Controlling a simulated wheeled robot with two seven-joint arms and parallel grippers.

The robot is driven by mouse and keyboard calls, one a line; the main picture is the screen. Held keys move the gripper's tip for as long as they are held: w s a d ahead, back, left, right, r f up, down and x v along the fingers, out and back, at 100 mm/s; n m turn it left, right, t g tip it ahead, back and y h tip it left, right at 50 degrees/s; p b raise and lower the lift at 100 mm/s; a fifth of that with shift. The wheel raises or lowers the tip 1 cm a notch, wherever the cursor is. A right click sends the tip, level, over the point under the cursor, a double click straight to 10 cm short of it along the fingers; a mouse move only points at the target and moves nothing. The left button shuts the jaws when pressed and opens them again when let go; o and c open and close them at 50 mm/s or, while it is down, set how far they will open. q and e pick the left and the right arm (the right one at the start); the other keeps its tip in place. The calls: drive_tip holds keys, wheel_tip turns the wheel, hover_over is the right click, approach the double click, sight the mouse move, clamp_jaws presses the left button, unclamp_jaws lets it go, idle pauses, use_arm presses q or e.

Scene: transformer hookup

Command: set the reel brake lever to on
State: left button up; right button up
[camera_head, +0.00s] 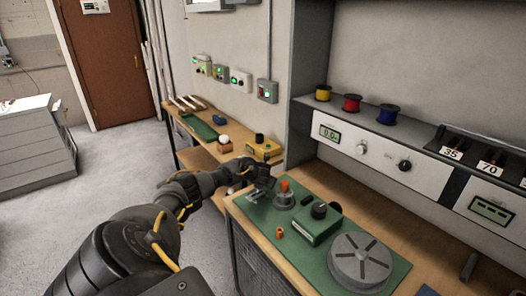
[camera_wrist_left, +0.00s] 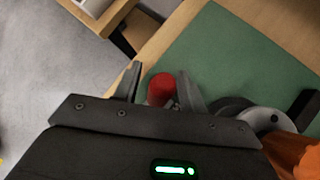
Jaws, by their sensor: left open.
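My left gripper (camera_head: 262,188) is over the near left corner of the green mat (camera_head: 316,248), left of a grey round-based fitting with an orange top (camera_head: 285,187). In the left wrist view its two fingers (camera_wrist_left: 161,86) are open, one on each side of a red knob (camera_wrist_left: 162,88). The knob looks like the end of the brake lever; the lever's arm is hidden behind the gripper body, so its on or off position cannot be told. The grey base (camera_wrist_left: 262,119) and orange top (camera_wrist_left: 296,155) show at lower right there. My right gripper is not in view.
A green box with a black dial (camera_head: 318,222) and a grey slotted disc (camera_head: 360,260) stand on the mat to the right. A small orange piece (camera_head: 280,232) lies near the front. Yellow, red and blue spools (camera_head: 352,103) sit on the shelf above.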

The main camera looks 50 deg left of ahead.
use_arm(q)
drive_tip(key=v, duration=1)
drive_tip(key=shift+s+r+p, duration=0.2)
drive_tip(key=shift+r+p, duration=0.05)
drive_tip(key=shift+p, duration=0.1)
drive_tip(key=shift+d+f, duration=0.1)
drive_tip(key=shift+d, duration=0.05)
